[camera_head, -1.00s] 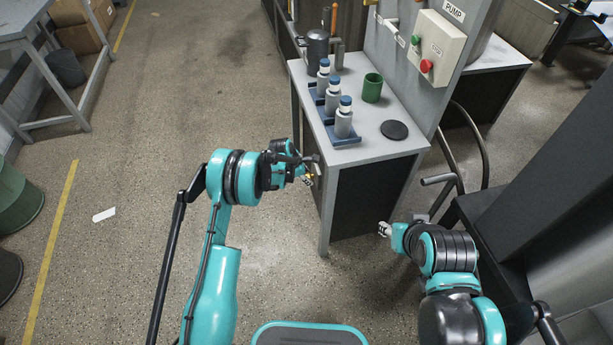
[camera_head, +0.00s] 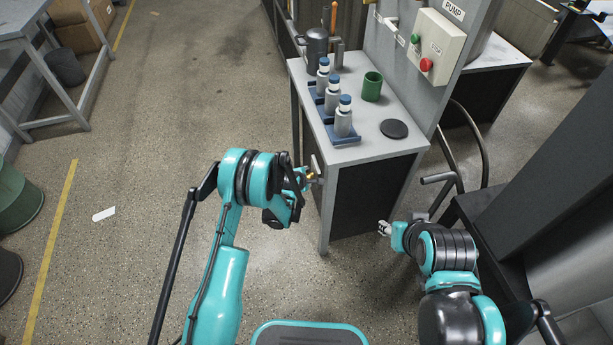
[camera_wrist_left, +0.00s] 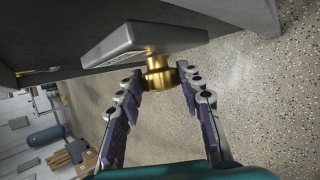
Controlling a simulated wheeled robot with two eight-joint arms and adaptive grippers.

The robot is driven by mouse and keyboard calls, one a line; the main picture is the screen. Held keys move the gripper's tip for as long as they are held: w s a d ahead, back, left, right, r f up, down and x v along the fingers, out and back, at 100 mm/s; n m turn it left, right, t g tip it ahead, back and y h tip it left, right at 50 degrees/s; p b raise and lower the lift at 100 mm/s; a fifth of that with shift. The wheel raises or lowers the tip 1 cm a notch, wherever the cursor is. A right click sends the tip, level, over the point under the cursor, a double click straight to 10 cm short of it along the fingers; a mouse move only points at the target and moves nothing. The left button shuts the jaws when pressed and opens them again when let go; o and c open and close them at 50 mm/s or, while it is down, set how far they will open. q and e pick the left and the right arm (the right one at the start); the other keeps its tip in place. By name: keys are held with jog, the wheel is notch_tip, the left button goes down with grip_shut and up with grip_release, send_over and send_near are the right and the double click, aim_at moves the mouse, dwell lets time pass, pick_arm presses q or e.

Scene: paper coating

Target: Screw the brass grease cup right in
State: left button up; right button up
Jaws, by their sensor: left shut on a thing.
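The brass grease cup (camera_wrist_left: 158,76) sits against the flat grey block (camera_wrist_left: 140,42) in the left wrist view, its wide rim between my fingertips. In the head view it is a small gold spot (camera_head: 310,176) at the left side of the bench. My left gripper (camera_wrist_left: 160,82) is shut on the cup, one finger on each side. It also shows in the head view (camera_head: 306,177), partly hidden by my wrist. The cup's thread is not visible. My right gripper (camera_head: 384,229) is apart, in front of the bench; its fingers are too small to read.
The bench (camera_head: 375,153) carries a blue rack (camera_head: 344,141) with several grey bottles, a green cup (camera_head: 372,86), a black disc (camera_head: 394,129) and a dark can (camera_head: 317,44). A pump switch box (camera_head: 436,48) is behind.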

pick_arm(q)
jog(key=shift+s+f+t, duration=0.1)
jog(key=shift+t, duration=0.5)
jog(key=o, duration=1.2)
jog(key=shift+c, duration=0.2)
notch_tip(320, 180, up, 10)
